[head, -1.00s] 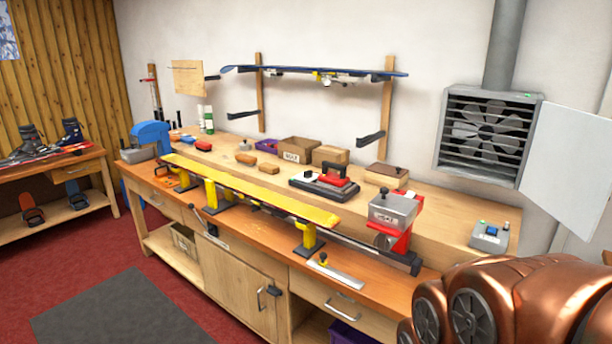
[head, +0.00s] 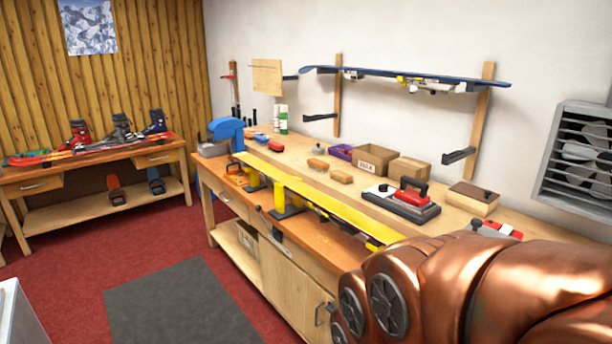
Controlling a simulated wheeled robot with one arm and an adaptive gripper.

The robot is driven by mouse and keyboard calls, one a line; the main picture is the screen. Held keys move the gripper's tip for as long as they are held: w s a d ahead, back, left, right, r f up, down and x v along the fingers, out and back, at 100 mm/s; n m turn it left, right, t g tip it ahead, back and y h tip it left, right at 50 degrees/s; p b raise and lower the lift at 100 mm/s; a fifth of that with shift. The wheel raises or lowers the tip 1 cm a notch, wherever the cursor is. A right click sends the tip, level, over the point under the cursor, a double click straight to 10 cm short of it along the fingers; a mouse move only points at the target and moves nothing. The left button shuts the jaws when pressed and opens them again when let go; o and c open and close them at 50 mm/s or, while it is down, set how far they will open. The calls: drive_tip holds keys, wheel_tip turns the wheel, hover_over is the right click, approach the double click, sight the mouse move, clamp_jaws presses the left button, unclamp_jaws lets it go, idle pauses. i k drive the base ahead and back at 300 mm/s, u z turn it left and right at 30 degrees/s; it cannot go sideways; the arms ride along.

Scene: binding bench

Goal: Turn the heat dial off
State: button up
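No part that I can clearly tell as the heat dial shows. My gripper is out of view.
The long workbench (head: 285,262) carries a yellow ski on stands, cardboard boxes (head: 375,160) and a blue machine (head: 226,129). A ventilation fan (head: 585,155) hangs at right. A boot table (head: 88,185) stands at left. Red carpet and a grey mat (head: 180,305) leave open floor.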

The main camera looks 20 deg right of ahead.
sight(381, 189)
drive_tip(key=u, duration=0.5)
drive_tip(key=i, duration=1.5)
drive_tip(key=z, duration=0.55)
drive_tip(key=i, duration=0.95)
drive_tip(key=z, duration=1.3)
drive_tip(key=i, duration=0.35)
drive_tip(key=z, duration=0.25)
